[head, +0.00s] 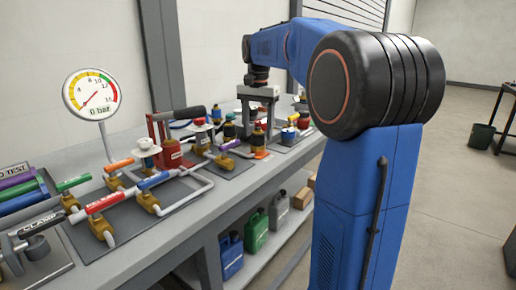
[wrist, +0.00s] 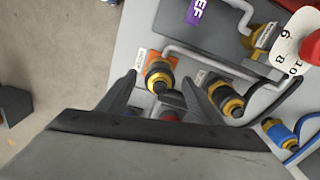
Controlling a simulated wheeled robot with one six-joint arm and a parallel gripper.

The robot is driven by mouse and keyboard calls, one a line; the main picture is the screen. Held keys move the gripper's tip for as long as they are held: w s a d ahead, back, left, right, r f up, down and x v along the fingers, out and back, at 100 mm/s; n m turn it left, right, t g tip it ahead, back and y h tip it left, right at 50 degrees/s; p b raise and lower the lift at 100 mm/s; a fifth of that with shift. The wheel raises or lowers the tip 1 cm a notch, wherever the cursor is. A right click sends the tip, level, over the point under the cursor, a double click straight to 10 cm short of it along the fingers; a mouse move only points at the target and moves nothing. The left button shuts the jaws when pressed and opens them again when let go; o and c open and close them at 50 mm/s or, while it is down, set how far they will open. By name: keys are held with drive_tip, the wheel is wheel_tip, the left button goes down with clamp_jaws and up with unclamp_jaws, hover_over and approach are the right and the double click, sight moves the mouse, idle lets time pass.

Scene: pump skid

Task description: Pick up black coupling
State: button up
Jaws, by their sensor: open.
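In the wrist view, a black-and-brass coupling (wrist: 160,76) stands by an orange plate, just beyond and between my fingertips. A second black-and-brass coupling (wrist: 226,98) stands to its right, outside the right finger. I cannot read their labels, so I cannot tell which one is meant. My gripper (wrist: 166,88) is open, with its fingers spread and nothing held. In the head view, my gripper (head: 258,122) points down over the far part of the bench, above a dark coupling with a yellow band (head: 258,137). The fingers partly hide the fittings there.
A blue coupling (wrist: 279,133) with a hose stands at the right in the wrist view. A red part shows low between the fingers. Grey pipes and several valves crowd the bench (head: 190,222). A gauge (head: 91,95) stands at left. Open floor lies beyond the bench edge.

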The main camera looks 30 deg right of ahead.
drive_tip(key=shift+f, duration=0.25)
drive_tip(key=c, duration=1.3)
wheel_tip(320, 180, up, 10)
drive_tip(key=shift+r, duration=0.1)
